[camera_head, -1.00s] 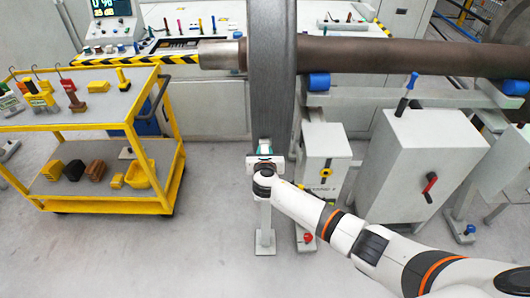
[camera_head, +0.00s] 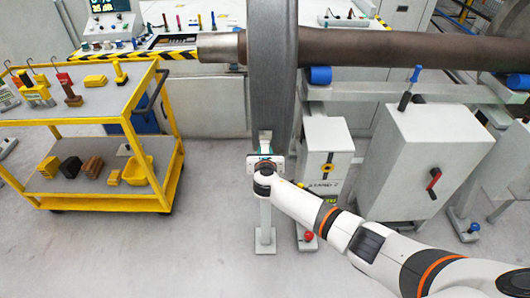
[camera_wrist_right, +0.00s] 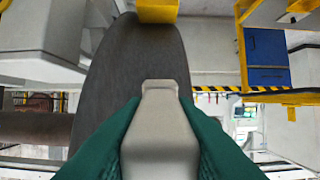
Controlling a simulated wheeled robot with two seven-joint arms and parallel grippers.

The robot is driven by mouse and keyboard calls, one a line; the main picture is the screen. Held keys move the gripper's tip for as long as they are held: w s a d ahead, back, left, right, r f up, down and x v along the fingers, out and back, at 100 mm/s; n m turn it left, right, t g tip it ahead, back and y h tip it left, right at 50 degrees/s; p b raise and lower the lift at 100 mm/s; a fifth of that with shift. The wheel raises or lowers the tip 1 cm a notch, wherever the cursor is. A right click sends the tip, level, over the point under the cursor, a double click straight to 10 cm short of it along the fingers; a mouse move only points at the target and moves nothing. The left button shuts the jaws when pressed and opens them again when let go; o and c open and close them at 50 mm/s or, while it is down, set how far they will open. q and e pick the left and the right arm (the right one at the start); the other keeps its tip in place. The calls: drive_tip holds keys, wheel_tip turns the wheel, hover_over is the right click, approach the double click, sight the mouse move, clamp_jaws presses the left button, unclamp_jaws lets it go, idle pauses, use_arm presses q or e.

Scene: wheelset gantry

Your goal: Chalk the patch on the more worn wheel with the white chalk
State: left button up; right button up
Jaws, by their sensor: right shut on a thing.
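The large grey wheel (camera_head: 272,85) stands upright on its brown axle (camera_head: 350,47) in the head view, seen nearly edge-on. Its dark tread also shows in the right wrist view (camera_wrist_right: 125,65). My right gripper (camera_head: 265,158) is at the lower front of the wheel. In the wrist view its green fingers (camera_wrist_right: 160,150) are shut on a pale, tapered piece (camera_wrist_right: 160,120), which I take to be the white chalk. It points at the tread; I cannot tell whether it touches. No patch can be made out. My left gripper is not in view.
A yellow trolley (camera_head: 95,127) with tools and blocks stands at the left. A grey stand (camera_head: 325,160) and a cabinet (camera_head: 425,160) with a red handle are right of the wheel. A console (camera_head: 130,45) is behind. Floor between trolley and wheel is clear.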

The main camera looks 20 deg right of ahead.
drive_tip(key=shift+s+a+p, duration=0.15)
drive_tip(key=shift+s+p, duration=0.25)
drive_tip(key=shift+s, duration=0.15)
drive_tip(key=shift+s+a+f+p, duration=0.2)
drive_tip(key=shift+s+f+p, duration=0.1)
drive_tip(key=shift+s, duration=0.45)
drive_tip(key=shift+s+a+f+p, duration=0.2)
drive_tip(key=shift+s+a+p, duration=0.1)
drive_tip(key=shift+s, duration=0.45)
drive_tip(key=shift+s+a+f+p, duration=0.15)
drive_tip(key=shift+s+f+p, duration=0.15)
drive_tip(key=shift+s, duration=0.45)
drive_tip(key=shift+s, duration=0.1)
drive_tip(key=s, duration=0.1)
drive_tip(key=s+p, duration=0.1)
drive_tip(key=shift+s+a+f, duration=0.3)
drive_tip(key=shift+a+f, duration=0.05)
drive_tip(key=shift+a, duration=0.05)
